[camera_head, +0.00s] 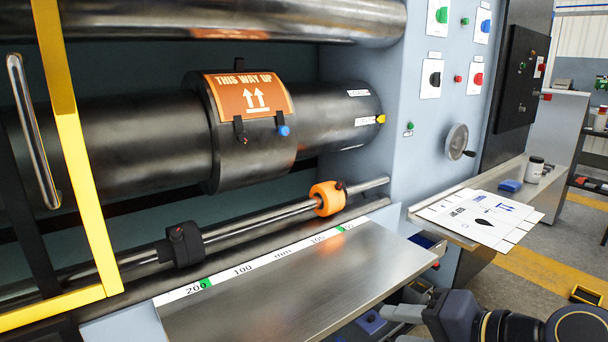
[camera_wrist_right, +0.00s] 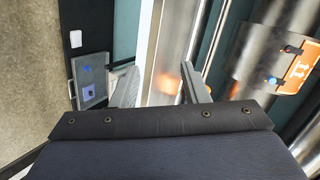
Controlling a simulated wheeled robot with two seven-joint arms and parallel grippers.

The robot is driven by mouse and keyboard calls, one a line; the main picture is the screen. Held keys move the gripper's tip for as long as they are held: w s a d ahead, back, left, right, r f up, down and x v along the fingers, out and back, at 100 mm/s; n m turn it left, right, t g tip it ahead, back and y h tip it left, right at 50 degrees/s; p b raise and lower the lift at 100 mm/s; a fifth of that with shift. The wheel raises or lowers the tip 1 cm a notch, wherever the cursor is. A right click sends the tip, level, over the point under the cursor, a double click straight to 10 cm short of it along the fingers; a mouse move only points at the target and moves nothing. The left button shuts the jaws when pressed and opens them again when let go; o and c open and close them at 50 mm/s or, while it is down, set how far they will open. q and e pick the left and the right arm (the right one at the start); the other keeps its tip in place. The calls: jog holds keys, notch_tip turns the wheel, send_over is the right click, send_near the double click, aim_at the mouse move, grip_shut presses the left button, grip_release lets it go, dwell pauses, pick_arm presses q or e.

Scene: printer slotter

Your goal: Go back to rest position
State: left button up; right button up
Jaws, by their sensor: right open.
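My right gripper (camera_head: 388,322) is at the bottom edge of the head view, beside the right front end of the machine's metal shelf (camera_head: 290,285). Its dark forearm comes in from the lower right. In the right wrist view the two grey fingers of the gripper (camera_wrist_right: 160,82) stand apart, with nothing seen between them but the background metal. My left gripper and arm are in neither view. The machine's black roller (camera_head: 340,120) carries an orange "THIS WAY UP" plate (camera_head: 248,97), well away from my right gripper.
An orange collar (camera_head: 327,198) and a black collar (camera_head: 183,244) sit on the lower rod, above a white ruler (camera_head: 240,266). A yellow-framed guard (camera_head: 82,180) stands at left. A side table (camera_head: 448,233) at right bears a printed sheet (camera_head: 482,216), a blue block and a jar.

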jog(key=s+d+f+n+g+h+p, duration=0.1)
jog(key=s+d+f+n+g+h, duration=0.15)
jog(key=s+f, duration=0.4)
jog(key=s+d+f+n+g+h+p, duration=0.1)
jog(key=s+d+f+n+h, duration=0.2)
jog(key=s+f, duration=0.4)
pick_arm(q)
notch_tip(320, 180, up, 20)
jog(key=p, duration=1.8)
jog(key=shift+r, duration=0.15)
pick_arm(e)
notch_tip(320, 180, up, 18)
jog(key=w, duration=0.1)
jog(key=shift+d+r+y, duration=0.15)
jog(key=shift+d+y, duration=0.3)
jog(key=shift+w, duration=0.1)
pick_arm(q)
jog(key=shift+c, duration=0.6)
pick_arm(e)
jog(key=shift+c, duration=0.5)
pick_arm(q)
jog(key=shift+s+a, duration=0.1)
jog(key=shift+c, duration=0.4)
pick_arm(e)
jog(key=shift+w+a, duration=0.1)
